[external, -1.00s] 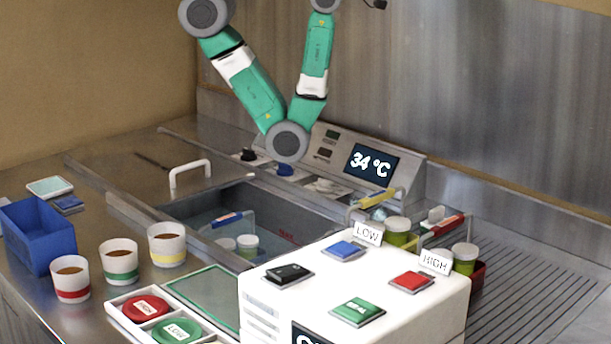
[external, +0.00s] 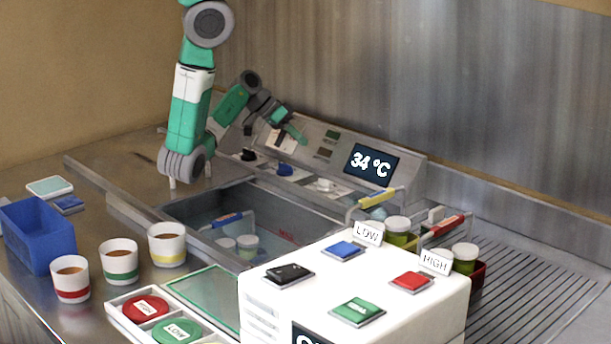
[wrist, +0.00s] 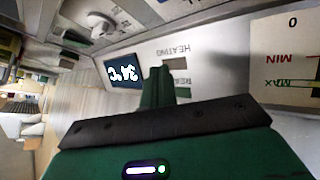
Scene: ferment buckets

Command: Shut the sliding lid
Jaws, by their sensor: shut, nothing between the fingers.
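The sliding lid (external: 135,178) is a flat metal plate at the left end of the sunken water bath (external: 275,206). The bath lies uncovered to the right of it. The lid's white handle (external: 172,183) is mostly hidden behind my arm's elbow; only bits of its legs show. My gripper (external: 299,136) is shut and empty, up by the control panel behind the bath, apart from the handle. In the wrist view my green fingers (wrist: 158,88) are together in front of the panel's "HEATING" labels.
The sloped control panel (external: 405,178) reads 34 °C and carries knobs. A bucket with a blue handle (external: 227,219) stands in the bath. Two buckets with yellow (external: 377,199) and red (external: 447,225) handles stand right. Cups, a blue bin (external: 38,235) and a white button box (external: 340,285) fill the front.

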